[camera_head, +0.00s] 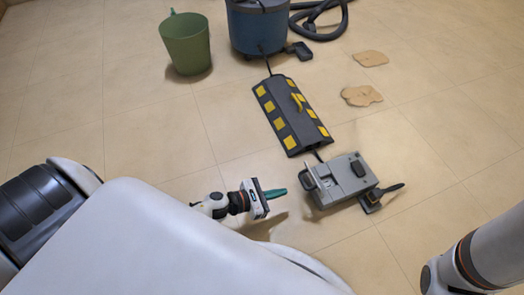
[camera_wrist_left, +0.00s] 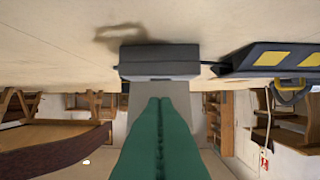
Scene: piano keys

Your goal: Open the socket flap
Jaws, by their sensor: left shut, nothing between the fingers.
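The grey socket box (camera_head: 345,184) stands on the tiled floor, with a dark rounded part on its top. A small grey piece at its left side (camera_head: 308,178) looks like the flap, but I cannot tell its angle. My left gripper (camera_head: 278,193) has green fingers, shut and empty, pointing at the box's left side with a small gap. In the left wrist view the shut green fingers (camera_wrist_left: 158,105) point towards the grey box (camera_wrist_left: 158,62), which appears upside down. A paler grey panel shows behind the fingers. My right gripper is out of view; only its arm shows at lower right.
A black-and-yellow cable ramp (camera_head: 290,117) lies behind the box. A green bin (camera_head: 186,43), a blue bucket-like machine (camera_head: 258,26), a hose and two tan floor patches (camera_head: 361,95) are farther back. Floor left of the ramp is clear.

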